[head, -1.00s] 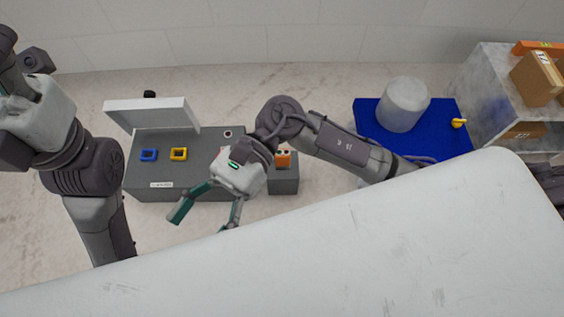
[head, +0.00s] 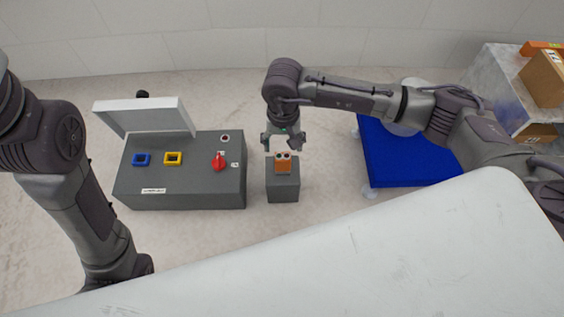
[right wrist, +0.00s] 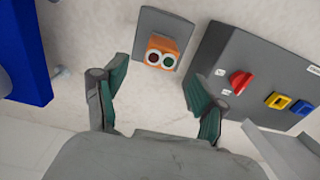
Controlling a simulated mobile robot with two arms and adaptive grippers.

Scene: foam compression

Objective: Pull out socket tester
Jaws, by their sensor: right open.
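The socket tester is an orange block with two round lights (head: 283,164), seated upright on a small grey box (head: 283,189) in the head view. In the right wrist view the tester (right wrist: 160,52) shows one green and one red light, on the grey box's face (right wrist: 169,24). My right gripper (head: 283,147) is open and empty, right above the tester with its fingers pointing down. In the right wrist view its fingers (right wrist: 157,75) lie on both sides of the tester's line, apart from it. My left arm shows at the left, but its gripper is out of sight.
A grey control panel (head: 200,190) with a raised white lid (head: 150,115), blue and yellow square frames and a red knob (head: 219,161) stands left of the box. A blue platform (head: 405,165) is on the right. Cardboard boxes (head: 544,78) lie on a shelf at the far right.

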